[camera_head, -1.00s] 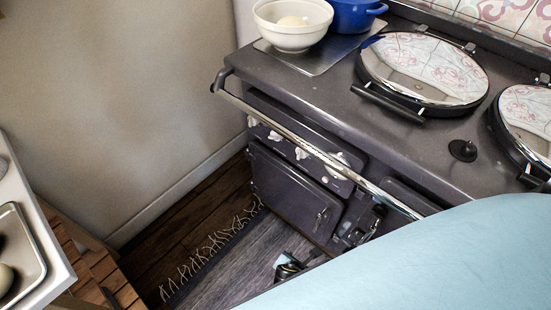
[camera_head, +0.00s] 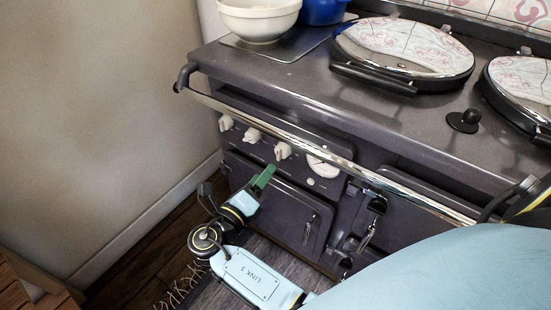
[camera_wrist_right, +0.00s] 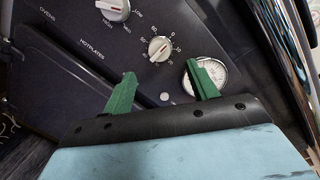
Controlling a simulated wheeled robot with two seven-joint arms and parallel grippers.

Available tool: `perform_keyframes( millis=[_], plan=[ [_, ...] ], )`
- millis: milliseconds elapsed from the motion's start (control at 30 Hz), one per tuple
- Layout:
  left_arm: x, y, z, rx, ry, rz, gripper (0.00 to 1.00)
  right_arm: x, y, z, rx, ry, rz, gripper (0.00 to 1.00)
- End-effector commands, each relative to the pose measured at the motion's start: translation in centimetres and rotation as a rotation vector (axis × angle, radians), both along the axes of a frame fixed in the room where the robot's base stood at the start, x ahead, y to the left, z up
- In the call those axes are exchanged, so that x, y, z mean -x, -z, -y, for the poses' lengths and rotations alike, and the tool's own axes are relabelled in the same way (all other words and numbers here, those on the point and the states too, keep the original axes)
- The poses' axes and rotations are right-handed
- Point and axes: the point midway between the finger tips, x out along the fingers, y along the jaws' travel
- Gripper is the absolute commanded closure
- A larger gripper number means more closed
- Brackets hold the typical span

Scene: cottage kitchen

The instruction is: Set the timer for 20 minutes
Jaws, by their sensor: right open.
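The timer knob (camera_wrist_right: 159,48) is a pale round dial with a number scale around it on the dark stove panel. It also shows in the head view as the third knob from the left (camera_head: 283,150). Its exact setting is too small to read. My right gripper (camera_wrist_right: 161,78) is open with green fingers spread and nothing between them. The knob lies just beyond the fingertips, between them in the picture, apparently untouched. In the head view the right gripper (camera_head: 263,178) is below the knobs, in front of the oven door. My left gripper is not in view.
A round white gauge (camera_head: 323,166) sits right of the timer knob, partly behind a finger in the wrist view. A chrome rail (camera_head: 300,140) runs along the stove front above the knobs.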

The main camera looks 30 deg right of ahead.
Motion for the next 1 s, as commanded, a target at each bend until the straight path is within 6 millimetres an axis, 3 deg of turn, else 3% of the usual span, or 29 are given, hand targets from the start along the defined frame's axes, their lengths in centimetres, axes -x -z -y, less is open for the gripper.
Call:
perform_keyframes(
  millis=[200,400,867,1000],
  plan=[
    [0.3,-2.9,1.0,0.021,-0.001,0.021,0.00,-2.2,0.2,4.1,0.001,0.000,0.003,0.42],
    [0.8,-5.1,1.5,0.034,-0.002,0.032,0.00,-3.6,0.2,6.5,0.000,-0.001,0.002,0.42],
    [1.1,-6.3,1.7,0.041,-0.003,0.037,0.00,-4.2,0.1,7.7,-0.002,-0.003,-0.001,0.42],
    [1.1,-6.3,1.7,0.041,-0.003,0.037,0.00,-4.2,0.1,7.7,-0.002,-0.003,0.000,0.56]
  ],
)
